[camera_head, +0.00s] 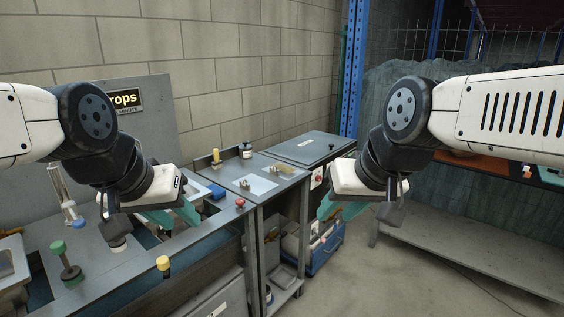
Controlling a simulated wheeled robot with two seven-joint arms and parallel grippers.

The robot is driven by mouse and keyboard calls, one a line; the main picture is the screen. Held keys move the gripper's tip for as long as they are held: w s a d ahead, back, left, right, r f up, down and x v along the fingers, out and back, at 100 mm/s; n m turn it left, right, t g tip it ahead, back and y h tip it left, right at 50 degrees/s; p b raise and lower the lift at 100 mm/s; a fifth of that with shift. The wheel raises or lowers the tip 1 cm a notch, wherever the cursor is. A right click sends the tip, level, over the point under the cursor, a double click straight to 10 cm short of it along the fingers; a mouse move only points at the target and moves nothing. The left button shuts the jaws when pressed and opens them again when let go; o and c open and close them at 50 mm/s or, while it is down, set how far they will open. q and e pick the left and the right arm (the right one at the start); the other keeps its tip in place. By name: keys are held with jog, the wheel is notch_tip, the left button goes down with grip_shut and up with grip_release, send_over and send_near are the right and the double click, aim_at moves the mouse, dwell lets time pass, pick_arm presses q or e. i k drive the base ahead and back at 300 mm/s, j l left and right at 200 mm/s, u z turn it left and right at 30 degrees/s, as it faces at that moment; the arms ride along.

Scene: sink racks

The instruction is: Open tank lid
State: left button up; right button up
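A flat grey lid-like top (311,147) with a small white label lies level on the unit at the back of the bench row. It looks closed, and I see no gap under it. My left gripper (172,219), with teal fingers, hangs over the near bench, well to the left of this top. My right gripper (333,207), also with teal fingers, hangs in front of and below the top, apart from it. The wrists partly hide both grippers, so their opening is unclear. I see nothing held in either.
A green-knobbed post (66,262) is at the left. The floor (420,285) at the right is mostly clear.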

aim_at(308, 149)
jog(key=i+l, duration=0.6)
jog(key=i+l+z, duration=0.1)
jog(key=i+l, duration=1.05)
jog(key=i, duration=0.2)
jog(key=i+l+z, duration=0.15)
jog(key=i+l, duration=0.4)
jog(key=i, duration=0.1)
